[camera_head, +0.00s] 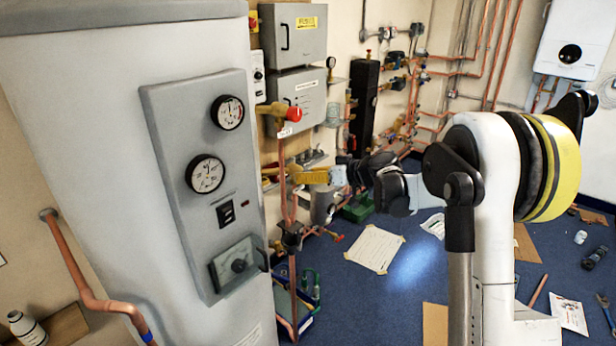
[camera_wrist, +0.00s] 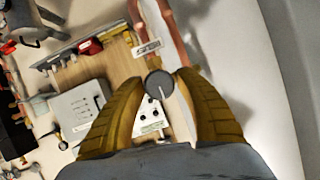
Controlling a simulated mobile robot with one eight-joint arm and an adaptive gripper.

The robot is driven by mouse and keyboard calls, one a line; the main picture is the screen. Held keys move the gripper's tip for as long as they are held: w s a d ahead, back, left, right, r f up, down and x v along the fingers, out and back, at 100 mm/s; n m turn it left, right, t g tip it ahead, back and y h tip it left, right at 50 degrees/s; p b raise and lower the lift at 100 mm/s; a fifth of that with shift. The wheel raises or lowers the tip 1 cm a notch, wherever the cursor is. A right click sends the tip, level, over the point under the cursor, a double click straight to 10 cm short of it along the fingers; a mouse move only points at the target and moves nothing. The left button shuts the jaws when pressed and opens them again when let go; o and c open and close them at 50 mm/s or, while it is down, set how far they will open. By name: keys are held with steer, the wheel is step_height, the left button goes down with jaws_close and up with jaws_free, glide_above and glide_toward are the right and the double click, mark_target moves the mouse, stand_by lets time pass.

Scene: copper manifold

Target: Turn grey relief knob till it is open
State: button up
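The grey relief knob (camera_wrist: 159,83) is a small round dark-grey disc with a pale line on its face. It shows in the wrist view, between the tips of my yellow-brown fingers. My gripper (camera_wrist: 160,82) has a finger on each side of the knob, and the knob fills the gap between the tips, so the fingers look shut on it. In the head view my gripper (camera_head: 297,177) reaches left to the copper pipework beside the grey cylinder. The knob cannot be made out there.
The large grey cylinder (camera_head: 80,110) with its gauge panel (camera_head: 165,150) stands close on the left. A red-ended valve (camera_head: 292,114) sits above my gripper. Copper pipes (camera_head: 288,205) run down near it. Paper (camera_head: 375,248) and cardboard lie on the blue floor.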

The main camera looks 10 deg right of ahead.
steer(key=c, duration=0.7)
steer(key=m+g+y, duration=0.1)
steer(key=m+y, duration=0.1)
steer(key=m, duration=0.2)
steer(key=shift+f, duration=0.1)
steer(key=m+y+b, duration=0.1)
steer(key=m+y, duration=0.1)
steer(key=m, duration=0.2)
steer(key=shift+y+b, duration=0.4)
steer(key=shift+m, duration=0.4)
steer(key=o, duration=1.2)
